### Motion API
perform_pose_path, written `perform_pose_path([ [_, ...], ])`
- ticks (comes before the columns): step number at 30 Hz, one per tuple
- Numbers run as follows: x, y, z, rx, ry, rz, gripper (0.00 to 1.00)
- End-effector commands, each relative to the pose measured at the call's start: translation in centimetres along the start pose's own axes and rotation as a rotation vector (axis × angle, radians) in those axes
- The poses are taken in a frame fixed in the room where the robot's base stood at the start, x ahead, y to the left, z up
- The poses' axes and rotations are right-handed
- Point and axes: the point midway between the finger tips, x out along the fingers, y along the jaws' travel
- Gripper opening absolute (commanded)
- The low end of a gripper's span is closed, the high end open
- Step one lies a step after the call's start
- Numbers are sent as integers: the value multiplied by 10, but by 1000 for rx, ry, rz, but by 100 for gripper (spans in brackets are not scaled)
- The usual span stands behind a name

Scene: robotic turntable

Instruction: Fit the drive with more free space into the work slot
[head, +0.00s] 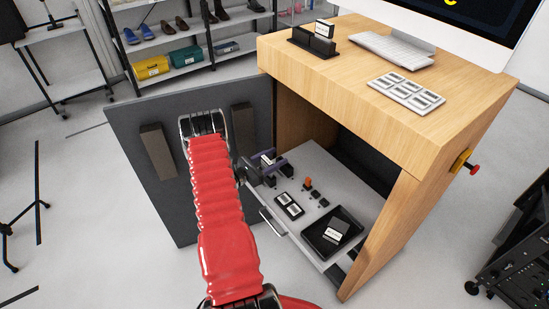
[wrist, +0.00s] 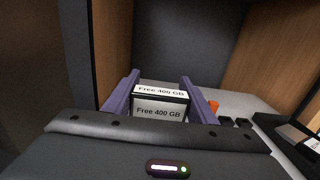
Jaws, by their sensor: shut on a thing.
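My gripper (head: 268,166) has purple fingers and is over the left part of the pulled-out grey shelf (head: 315,165). In the wrist view my gripper (wrist: 159,82) is shut on a dark drive (wrist: 160,105) whose white labels read "Free 400 GB". Its lower end is hidden, so I cannot tell whether it touches the shelf. Another drive with a white label (head: 337,229) lies in a black tray (head: 318,241) at the shelf's front right; its text is too small to read. A black holder (head: 313,42) on the desktop has a white-labelled drive (head: 324,27) at its back.
A dark double-window block (head: 289,205) and a small orange-topped part (head: 308,183) are on the shelf. The wooden desk (head: 350,85) overhangs it, and a grey door (head: 170,200) stands open at left. A keyboard and a light panel (head: 406,92) are on the desktop.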

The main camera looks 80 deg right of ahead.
Motion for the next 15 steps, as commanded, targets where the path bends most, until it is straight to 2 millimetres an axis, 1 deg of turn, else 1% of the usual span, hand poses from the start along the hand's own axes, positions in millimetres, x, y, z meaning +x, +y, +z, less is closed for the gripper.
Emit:
perform_pose_path([
  [15,0,0,-9,0,0,0,27],
])
